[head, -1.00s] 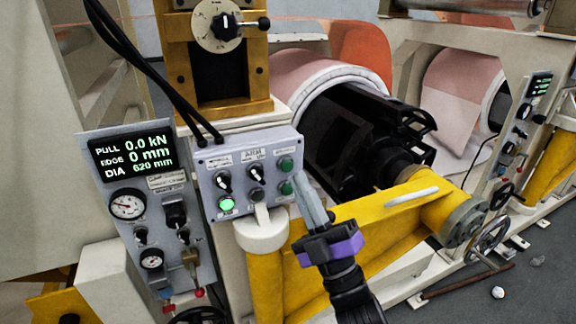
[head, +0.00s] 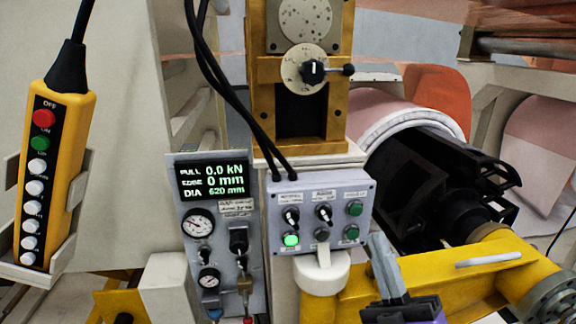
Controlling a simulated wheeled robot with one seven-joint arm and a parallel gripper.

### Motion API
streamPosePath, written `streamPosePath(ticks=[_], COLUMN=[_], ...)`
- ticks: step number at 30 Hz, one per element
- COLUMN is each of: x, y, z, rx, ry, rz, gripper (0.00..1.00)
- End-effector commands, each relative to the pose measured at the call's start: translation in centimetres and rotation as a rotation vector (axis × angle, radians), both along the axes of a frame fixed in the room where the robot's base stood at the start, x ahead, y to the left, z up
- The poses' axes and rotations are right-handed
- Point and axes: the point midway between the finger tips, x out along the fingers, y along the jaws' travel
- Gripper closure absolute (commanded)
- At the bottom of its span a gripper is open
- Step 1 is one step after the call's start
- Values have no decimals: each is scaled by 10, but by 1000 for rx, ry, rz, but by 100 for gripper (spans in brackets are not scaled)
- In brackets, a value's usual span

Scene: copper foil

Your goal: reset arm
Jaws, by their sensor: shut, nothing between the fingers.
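My gripper (head: 380,245) is at the lower right of the middle in the head view, with its grey fingers shut together and pointing up. Nothing is seen between them. The fingers stand in front of the yellow arm of the machine, just below and right of the grey control box (head: 337,240). I cannot tell the exact gap between the fingers and the machine. The rest of my arm is cut off by the bottom edge.
A grey gauge panel (head: 229,216) reads 0.0 kN, 0 mm and 620 mm. A yellow pendant (head: 62,140) with several buttons hangs in a holder at the left. The yellow beam (head: 425,272) and black spindle (head: 420,180) fill the right side.

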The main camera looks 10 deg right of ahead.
Motion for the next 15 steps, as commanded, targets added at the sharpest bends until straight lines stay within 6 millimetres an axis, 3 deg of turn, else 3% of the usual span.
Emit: streamPosePath(ticks=[3, 5, 11, 15], x=[-2, -11, -51, -88], y=[-10, -14, -18, -17], z=[8, -1, -44, -81], rx=[110, 176, 369, 508], ry=[25, 64, 214, 343], rz=[47, 71, 139, 174], gripper=[100, 100, 100, 100])
